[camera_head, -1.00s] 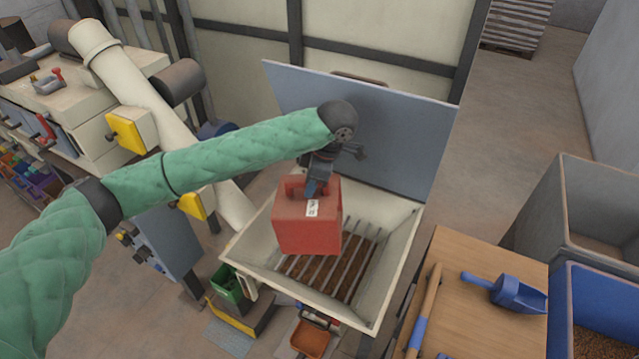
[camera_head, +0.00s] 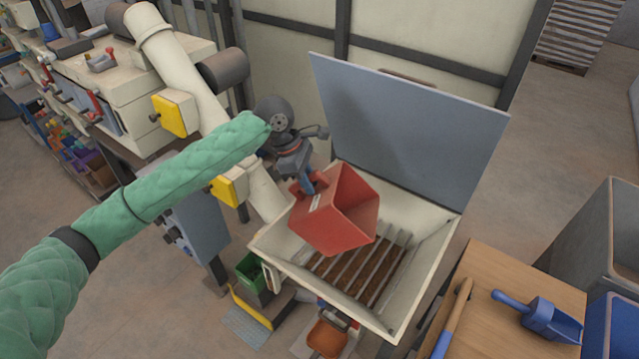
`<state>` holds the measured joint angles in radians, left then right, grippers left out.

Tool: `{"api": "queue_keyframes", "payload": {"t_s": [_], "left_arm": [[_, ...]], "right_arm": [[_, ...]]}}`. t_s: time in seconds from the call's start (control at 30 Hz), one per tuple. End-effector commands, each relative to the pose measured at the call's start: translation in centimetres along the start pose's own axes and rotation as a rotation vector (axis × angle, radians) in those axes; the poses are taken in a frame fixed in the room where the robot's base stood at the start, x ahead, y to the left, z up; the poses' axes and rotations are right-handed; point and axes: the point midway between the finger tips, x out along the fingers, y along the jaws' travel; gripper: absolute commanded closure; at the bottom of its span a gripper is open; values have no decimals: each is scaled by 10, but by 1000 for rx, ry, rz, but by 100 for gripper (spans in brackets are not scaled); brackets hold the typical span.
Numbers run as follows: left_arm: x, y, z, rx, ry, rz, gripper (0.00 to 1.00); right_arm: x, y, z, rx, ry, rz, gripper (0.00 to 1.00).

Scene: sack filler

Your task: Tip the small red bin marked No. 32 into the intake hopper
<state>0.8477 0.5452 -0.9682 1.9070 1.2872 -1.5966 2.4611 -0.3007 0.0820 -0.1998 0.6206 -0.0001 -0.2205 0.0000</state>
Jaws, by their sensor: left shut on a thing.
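The small red bin (camera_head: 322,222) is held in the air over the left part of the intake hopper (camera_head: 432,240). It is tilted, with its open mouth facing right and toward the hopper. The visible inside of the bin looks empty. A small white label shows on it, too small to read. My left gripper (camera_head: 308,184) is shut on the bin's handle at its upper left. Brown material lies under the hopper's metal bars (camera_head: 362,266). The grey hopper lid (camera_head: 408,125) stands open behind. My right gripper is not in view.
A wooden table (camera_head: 490,290) with a blue scoop (camera_head: 538,318) stands right of the hopper. A green bin (camera_head: 252,272) and an orange scoop or tray (camera_head: 328,338) are below its front. A pale pipe (camera_head: 185,75) and yellow boxes (camera_head: 175,115) stand left.

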Motion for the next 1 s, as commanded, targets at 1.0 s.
{"api": "queue_keyframes", "payload": {"t_s": [1.0], "left_arm": [[22, -1, -32, -5, -329, -4, 100]], "right_arm": [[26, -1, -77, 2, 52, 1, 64]]}}
